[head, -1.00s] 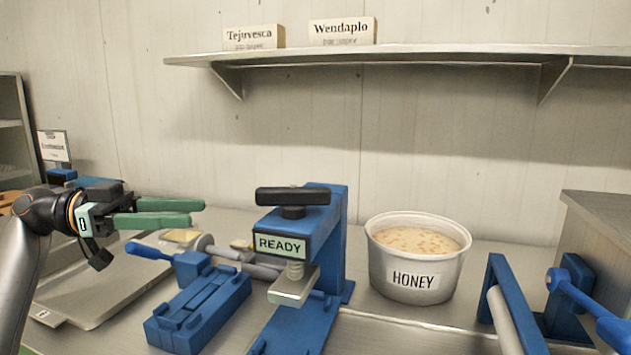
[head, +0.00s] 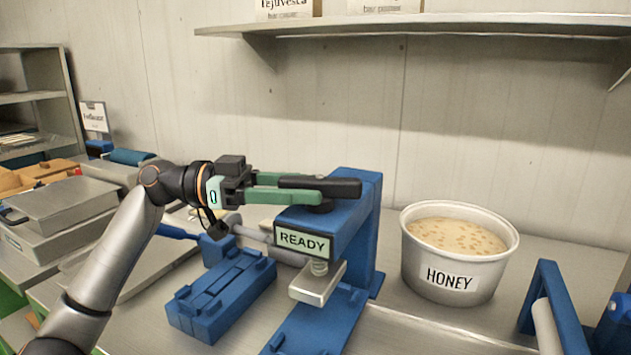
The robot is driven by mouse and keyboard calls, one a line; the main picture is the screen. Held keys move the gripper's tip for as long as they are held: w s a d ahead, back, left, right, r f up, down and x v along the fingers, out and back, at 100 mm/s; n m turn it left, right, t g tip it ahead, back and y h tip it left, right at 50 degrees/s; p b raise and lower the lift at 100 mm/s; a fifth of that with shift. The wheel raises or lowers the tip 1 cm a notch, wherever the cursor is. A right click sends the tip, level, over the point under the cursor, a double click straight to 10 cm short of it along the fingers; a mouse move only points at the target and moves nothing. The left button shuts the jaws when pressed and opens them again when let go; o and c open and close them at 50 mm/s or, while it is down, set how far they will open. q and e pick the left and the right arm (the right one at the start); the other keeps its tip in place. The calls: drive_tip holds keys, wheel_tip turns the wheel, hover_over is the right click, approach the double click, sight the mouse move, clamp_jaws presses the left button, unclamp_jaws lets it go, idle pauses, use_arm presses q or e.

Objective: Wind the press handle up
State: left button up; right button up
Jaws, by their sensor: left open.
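The blue press (head: 362,225) stands in the middle of the counter with a READY sign (head: 303,242) on its front. Its black bar handle (head: 338,187) lies level on top. Below the sign, a short screw carries a metal press plate (head: 317,284) above the blue base. My left gripper (head: 300,188) reaches in from the left at handle height. Its green fingers are open, and in the picture they lie around the left part of the handle. I cannot tell whether they touch it. My right gripper is not in view.
A white tub labelled HONEY (head: 455,262) stands right of the press. A blue mould block (head: 222,293) lies to its left, and a blue frame with a roller (head: 548,315) at the right edge. A shelf (head: 430,24) hangs above. A metal scale-like box (head: 62,205) sits at left.

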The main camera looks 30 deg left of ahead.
use_arm(q)
drive_tip(key=shift+x, duration=1)
clamp_jaws()
